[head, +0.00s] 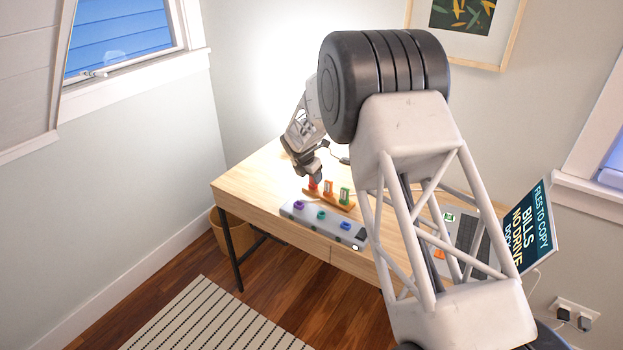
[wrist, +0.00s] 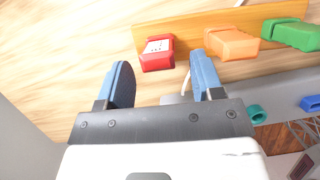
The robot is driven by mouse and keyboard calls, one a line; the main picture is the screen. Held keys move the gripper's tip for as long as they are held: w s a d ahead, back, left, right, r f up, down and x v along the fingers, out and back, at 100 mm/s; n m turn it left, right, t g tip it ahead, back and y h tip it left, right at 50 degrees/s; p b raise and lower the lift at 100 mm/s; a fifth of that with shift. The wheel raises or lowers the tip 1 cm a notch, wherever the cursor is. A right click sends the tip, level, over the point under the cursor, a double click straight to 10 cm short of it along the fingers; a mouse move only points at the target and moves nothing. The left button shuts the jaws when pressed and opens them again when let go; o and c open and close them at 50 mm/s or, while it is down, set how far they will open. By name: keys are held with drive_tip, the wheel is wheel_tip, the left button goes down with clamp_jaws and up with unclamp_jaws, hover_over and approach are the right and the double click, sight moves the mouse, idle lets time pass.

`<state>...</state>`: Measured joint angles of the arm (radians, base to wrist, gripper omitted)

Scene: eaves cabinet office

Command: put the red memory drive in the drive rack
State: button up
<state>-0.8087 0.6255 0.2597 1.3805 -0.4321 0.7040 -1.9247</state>
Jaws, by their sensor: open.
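The red memory drive (head: 313,186) is at the left end of the wooden drive rack (head: 342,207), in line with an orange drive (head: 328,187) and a green drive (head: 345,196). In the wrist view the red drive (wrist: 157,54) has a pale label and appears seated in the rack (wrist: 181,30) like the others; its base is hidden. My gripper (head: 313,176) is right above the red drive. In the wrist view my gripper (wrist: 160,62) is open, its blue fingers apart on either side of the red drive, with gaps showing.
A grey dock (head: 322,226) with purple, teal and blue rings lies in front of the rack on the wooden desk (head: 255,180). The desk's left part is clear.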

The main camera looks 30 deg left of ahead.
drive_tip(key=shift+v, duration=2.8)
drive_tip(key=d+r+m, duration=0.4)
drive_tip(key=d+r, duration=0.4)
drive_tip(key=d, duration=0.4)
drive_tip(key=d+r+m, duration=0.4)
drive_tip(key=d+r, duration=0.3)
drive_tip(key=d, duration=0.5)
drive_tip(key=s+d+r+m, duration=0.3)
drive_tip(key=d, duration=0.4)
drive_tip(key=s+d+r+m+g, duration=0.1)
drive_tip(key=s+d+r+m, duration=0.25)
drive_tip(key=d, duration=0.45)
drive_tip(key=s+d+r+m, duration=0.2)
drive_tip(key=d+r+m, duration=0.15)
drive_tip(key=d, duration=0.35)
drive_tip(key=s+d+r+m, duration=0.3)
drive_tip(key=s+d+m, duration=0.5)
drive_tip(key=s+d, duration=0.85)
drive_tip(key=s+d+f+m, duration=0.2)
drive_tip(key=s+d+m, duration=0.2)
drive_tip(key=s, duration=0.5)
drive_tip(key=s+d+f+m, duration=0.2)
drive_tip(key=s+d+m, duration=0.3)
drive_tip(key=s, duration=0.4)
drive_tip(key=shift+s+d, duration=0.35)
drive_tip(key=shift+d, duration=0.1)
